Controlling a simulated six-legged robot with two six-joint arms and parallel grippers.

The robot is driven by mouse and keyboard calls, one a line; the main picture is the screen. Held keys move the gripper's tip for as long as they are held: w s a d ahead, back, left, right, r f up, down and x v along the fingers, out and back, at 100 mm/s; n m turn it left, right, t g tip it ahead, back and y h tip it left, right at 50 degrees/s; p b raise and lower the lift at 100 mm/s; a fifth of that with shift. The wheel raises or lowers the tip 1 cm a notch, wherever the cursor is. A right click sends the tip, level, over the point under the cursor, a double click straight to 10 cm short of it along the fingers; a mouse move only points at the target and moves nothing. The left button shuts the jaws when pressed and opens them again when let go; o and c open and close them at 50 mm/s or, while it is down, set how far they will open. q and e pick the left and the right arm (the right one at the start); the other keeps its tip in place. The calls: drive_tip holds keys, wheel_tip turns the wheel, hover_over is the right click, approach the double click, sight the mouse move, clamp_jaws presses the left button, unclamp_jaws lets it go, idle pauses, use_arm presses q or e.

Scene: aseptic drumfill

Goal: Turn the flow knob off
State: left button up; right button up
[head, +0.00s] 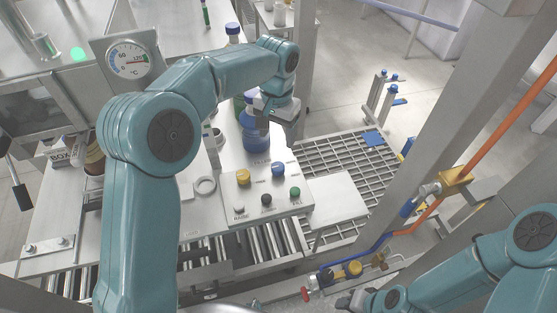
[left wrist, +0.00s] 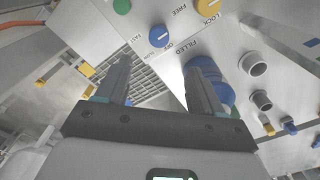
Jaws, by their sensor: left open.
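The blue knob (head: 278,170) sits on the sloped control panel (head: 262,215), right of a yellow knob (head: 243,176). In the left wrist view the blue knob (left wrist: 159,35) has a pale pointer line, with OFF and FAST lettered near it. The yellow knob (left wrist: 213,10) has LOCK and FREE beside it. My left gripper (head: 283,122) is above and behind the panel, apart from the blue knob. In the left wrist view its fingers (left wrist: 160,78) are spread with nothing between them. My right gripper (head: 357,300) is low at the bottom edge, and its jaw gap is unclear.
A blue bottle (head: 255,137) stands just behind the panel, close to my left gripper. Black (head: 266,199), white (head: 239,209) and green (head: 295,193) buttons line the panel front. A dial gauge (head: 130,60) is at left. A metal grating (head: 345,160) lies to the right.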

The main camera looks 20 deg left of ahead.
sight(278, 166)
use_arm(q)
wheel_tip(278, 166, down, 12)
drive_tip(key=shift+d+r+p, duration=0.1)
drive_tip(key=shift+p, duration=0.45)
drive_tip(key=shift+w+f, duration=0.2)
drive_tip(key=shift+f, duration=0.3)
drive_tip(key=shift+s+r, duration=0.1)
drive_tip(key=shift+s, duration=0.05)
drive_tip(key=c, duration=1.1)
